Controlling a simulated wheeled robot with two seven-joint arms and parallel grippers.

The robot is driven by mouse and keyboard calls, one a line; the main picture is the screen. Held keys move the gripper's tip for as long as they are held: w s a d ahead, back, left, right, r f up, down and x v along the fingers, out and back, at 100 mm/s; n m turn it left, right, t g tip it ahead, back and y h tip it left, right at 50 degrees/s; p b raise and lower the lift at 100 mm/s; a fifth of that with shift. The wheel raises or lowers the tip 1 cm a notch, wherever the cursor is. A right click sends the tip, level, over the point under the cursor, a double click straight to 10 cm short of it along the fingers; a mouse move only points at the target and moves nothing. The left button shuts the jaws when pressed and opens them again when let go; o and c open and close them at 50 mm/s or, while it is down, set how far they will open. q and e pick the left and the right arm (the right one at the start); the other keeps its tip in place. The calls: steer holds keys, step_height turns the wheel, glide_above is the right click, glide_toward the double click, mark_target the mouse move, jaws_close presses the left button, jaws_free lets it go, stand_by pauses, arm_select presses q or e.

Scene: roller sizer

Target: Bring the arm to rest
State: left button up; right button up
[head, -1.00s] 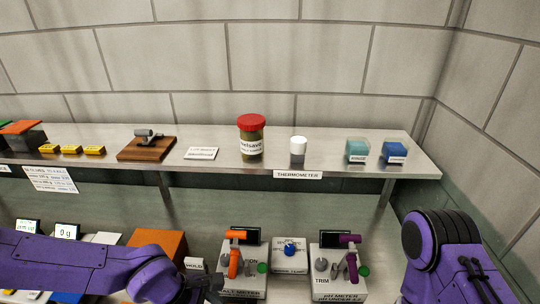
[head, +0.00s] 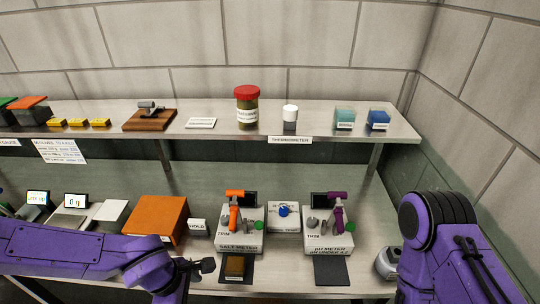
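My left arm comes in from the left in purple, and its dark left gripper (head: 204,267) hangs over the front of the bench, left of the salt meter (head: 240,242). I cannot tell whether its fingers are apart or closed, and I see nothing clearly held. My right arm (head: 445,235) is at the right edge; its gripper is out of view. The pH meter (head: 328,243) with a purple probe handle stands right of the salt meter, which has an orange one.
A metal shelf (head: 225,131) above holds a red-lidded jar (head: 247,108), a wooden block, and small teal and blue boxes. An orange box (head: 159,219) and scales stand on the bench (head: 290,180). Dark pads lie before the meters. A round grey device (head: 389,263) sits beside my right arm.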

arm_select(q)
steer(key=s+a+f+m+t+y+b, duration=0.1)
steer(key=a+f+m+y+b, duration=0.15)
steer(key=a+f, duration=0.4)
steer(key=s+a+f+m+t+y+b, duration=0.1)
steer(key=a+f+t+y+b, duration=0.2)
steer(key=f, duration=0.6)
steer(key=s+a+f+m+b, duration=0.1)
steer(key=s+f+m+b, duration=0.3)
steer(key=f, duration=0.4)
steer(key=s+a+f+m+g+b, duration=0.1)
steer(key=s+a+f+m+b, duration=0.1)
steer(key=s+f+m+b, duration=0.2)
steer(key=s+f, duration=0.3)
steer(key=f, duration=0.1)
steer(key=shift+s+f+b, duration=0.15)
steer(key=shift+f+b, duration=0.2)
steer(key=shift+b, duration=0.05)
steer(key=shift+m, duration=0.25)
